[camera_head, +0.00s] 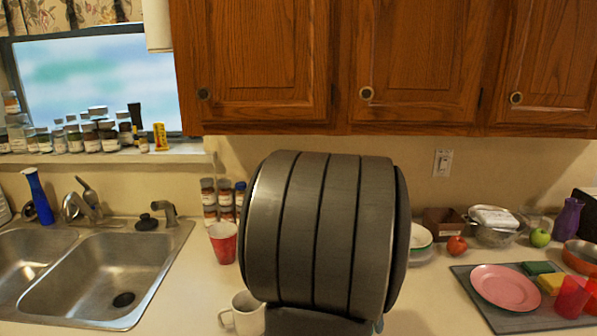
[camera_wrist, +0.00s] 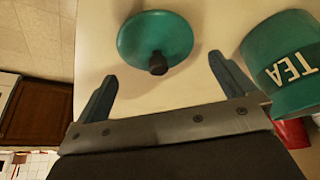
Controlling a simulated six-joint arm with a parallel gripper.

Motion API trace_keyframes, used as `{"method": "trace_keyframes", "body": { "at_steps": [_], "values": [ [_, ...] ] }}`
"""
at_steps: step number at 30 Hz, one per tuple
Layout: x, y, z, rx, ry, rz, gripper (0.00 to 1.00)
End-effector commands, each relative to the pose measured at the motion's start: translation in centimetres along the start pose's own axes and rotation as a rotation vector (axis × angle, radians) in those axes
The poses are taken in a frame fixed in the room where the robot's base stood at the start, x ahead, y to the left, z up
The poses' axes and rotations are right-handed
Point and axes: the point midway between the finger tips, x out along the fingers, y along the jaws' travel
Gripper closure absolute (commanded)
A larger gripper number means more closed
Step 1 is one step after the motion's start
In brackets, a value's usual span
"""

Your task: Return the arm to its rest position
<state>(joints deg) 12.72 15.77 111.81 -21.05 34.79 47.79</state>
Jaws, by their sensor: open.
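In the wrist view my gripper (camera_wrist: 162,68) is open, with its two fingers spread and nothing between the pads. Just beyond the fingertips a round teal lid (camera_wrist: 140,38) with a dark knob lies on the pale counter. A teal canister marked TEA (camera_wrist: 265,75) is beside the right finger; whether they touch, I cannot tell. In the head view my own large grey arm link fills the middle and hides my gripper, the lid and the canister.
A white mug (camera_head: 245,315) and a red cup (camera_head: 223,243) stand left of my arm. The double sink (camera_head: 95,280) is farther left. At right are an apple (camera_head: 457,246) and a grey mat (camera_head: 490,312) with a pink plate (camera_head: 505,288). Wooden cabinets (camera_head: 420,65) hang above.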

Motion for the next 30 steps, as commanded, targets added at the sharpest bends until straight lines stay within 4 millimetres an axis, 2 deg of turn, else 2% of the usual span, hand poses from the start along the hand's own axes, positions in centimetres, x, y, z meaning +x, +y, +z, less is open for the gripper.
{"method": "trace_keyframes", "body": {
  "at_steps": [3,12,26,30],
  "values": [
    [-2.4,0.0,-0.9,0.001,0.003,-0.002,0.0],
    [-5.0,5.2,-1.7,0.006,0.0,0.001,0.0],
    [-8.9,11.9,-2.9,0.005,0.0,0.002,0.0],
    [-9.5,9.5,-4.8,-0.011,-0.004,-0.003,0.0]
  ]
}}
